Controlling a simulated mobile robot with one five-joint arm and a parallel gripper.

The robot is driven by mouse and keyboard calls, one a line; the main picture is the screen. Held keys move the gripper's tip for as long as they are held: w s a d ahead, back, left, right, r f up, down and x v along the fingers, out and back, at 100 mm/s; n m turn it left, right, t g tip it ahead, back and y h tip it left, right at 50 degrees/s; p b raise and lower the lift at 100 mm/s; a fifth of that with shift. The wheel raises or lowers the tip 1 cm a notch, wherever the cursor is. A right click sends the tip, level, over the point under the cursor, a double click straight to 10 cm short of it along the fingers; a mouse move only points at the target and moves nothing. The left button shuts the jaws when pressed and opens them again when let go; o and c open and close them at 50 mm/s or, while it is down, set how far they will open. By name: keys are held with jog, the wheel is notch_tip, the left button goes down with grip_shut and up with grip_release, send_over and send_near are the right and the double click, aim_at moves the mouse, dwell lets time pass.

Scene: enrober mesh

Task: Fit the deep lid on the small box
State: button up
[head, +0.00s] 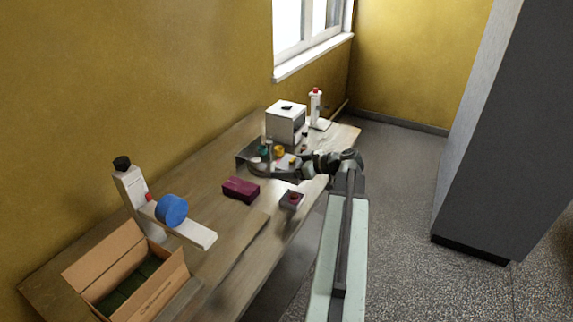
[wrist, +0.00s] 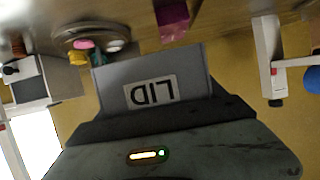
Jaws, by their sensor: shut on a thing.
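A flat grey lid (wrist: 193,68) with a white label reading LID fills the middle of the wrist view, which is upside down. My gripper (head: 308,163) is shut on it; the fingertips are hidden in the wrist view. In the head view my gripper is over the far part of the table, beside the cluttered round dish, and I cannot make out the lid clearly.
A maroon block (head: 240,189) lies left of the small box. The round dish (wrist: 76,30) holds several small colourful things. A white box-like device (head: 285,123) stands behind it. A white stand with a blue disc (head: 172,210) and a cardboard carton (head: 104,251) occupy the near end.

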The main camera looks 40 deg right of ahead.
jog(key=b, duration=0.7)
send_over(286, 199)
jog(key=shift+w+f, duration=0.15)
jog(key=shift+f, duration=3.35)
jog(key=shift+f+b, duration=0.9)
jog(key=shift+f, duration=0.2)
jog(key=shift+f, duration=0.1)
jog(key=shift+f+b, duration=1.5)
jog(key=shift+b, duration=0.1)
jog(key=o, duration=1.3)
